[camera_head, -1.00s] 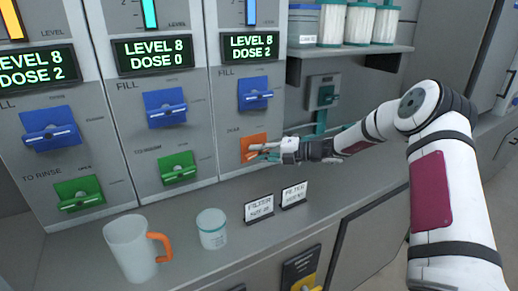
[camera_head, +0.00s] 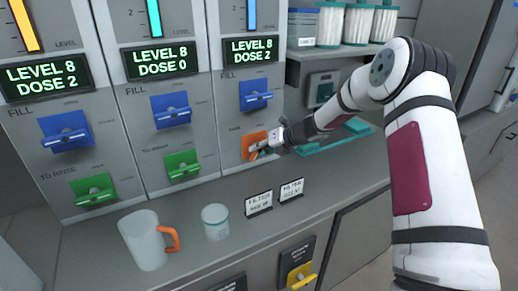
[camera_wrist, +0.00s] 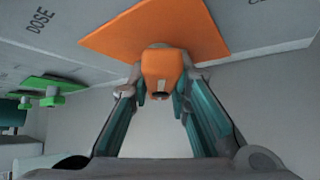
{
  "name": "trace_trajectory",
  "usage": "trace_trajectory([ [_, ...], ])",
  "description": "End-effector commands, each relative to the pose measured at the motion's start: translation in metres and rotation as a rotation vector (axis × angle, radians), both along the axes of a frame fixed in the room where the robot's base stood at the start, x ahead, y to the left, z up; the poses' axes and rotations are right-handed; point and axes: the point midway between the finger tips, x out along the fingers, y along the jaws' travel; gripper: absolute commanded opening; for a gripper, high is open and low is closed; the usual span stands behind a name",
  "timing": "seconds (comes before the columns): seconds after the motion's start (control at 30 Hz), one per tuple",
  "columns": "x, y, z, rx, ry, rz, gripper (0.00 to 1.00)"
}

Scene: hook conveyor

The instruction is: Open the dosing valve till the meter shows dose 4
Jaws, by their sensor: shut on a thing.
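The orange dosing valve (camera_head: 252,141) sits on the right panel, below the blue fill valve (camera_head: 255,94). My gripper (camera_head: 262,147) is at this valve. In the wrist view my gripper (camera_wrist: 161,88) is shut on the orange handle (camera_wrist: 163,66), with a finger on each side; the orange plate (camera_wrist: 115,42) lies behind it, beside the word DOSE. The meter (camera_head: 250,50) above this panel reads LEVEL 8, DOSE 2. In the head view my gripper partly hides the handle.
The middle meter (camera_head: 162,62) reads DOSE 0 and the left meter (camera_head: 46,76) DOSE 2. Green valves (camera_head: 182,164) sit on those panels.

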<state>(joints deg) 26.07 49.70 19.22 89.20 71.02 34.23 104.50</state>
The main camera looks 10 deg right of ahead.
Motion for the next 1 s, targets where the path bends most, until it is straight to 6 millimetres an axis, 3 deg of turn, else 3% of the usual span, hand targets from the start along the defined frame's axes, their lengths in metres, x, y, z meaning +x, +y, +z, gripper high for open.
trace_trajectory([
  [0.53, -0.0007, -0.001, -0.0021, -0.025, -0.003, -0.001, 0.0],
  [0.57, -0.0007, -0.001, -0.0021, -0.025, -0.003, -0.001, 0.22],
  [0.63, -0.0006, -0.0009, -0.0021, -0.025, -0.003, -0.001, 0.38],
  [1.0, -0.0017, -0.0025, 0.0013, -0.025, -0.006, -0.001, 0.38],
])
